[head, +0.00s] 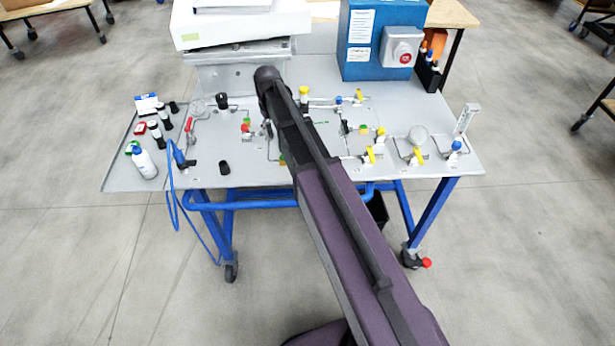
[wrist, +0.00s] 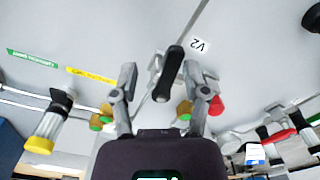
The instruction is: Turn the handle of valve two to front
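The handle of valve two (wrist: 168,74) is a black lever in the wrist view, beside a white label reading V2 (wrist: 199,45). It slants in the picture, with its upper end leaning to the right. My gripper (wrist: 160,78) is open, with one grey finger to the left of the handle and one to the right. A gap shows on each side, so the fingers do not appear closed on the handle. In the head view my arm hides most of the valve and my gripper.
A red knob (wrist: 216,105) and green and orange fittings (wrist: 184,110) sit close to the fingers. A yellow-handled valve (wrist: 45,135) is at lower left. The workbench (head: 120,180) also carries bottles, a blue box (head: 360,60) and several yellow valves.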

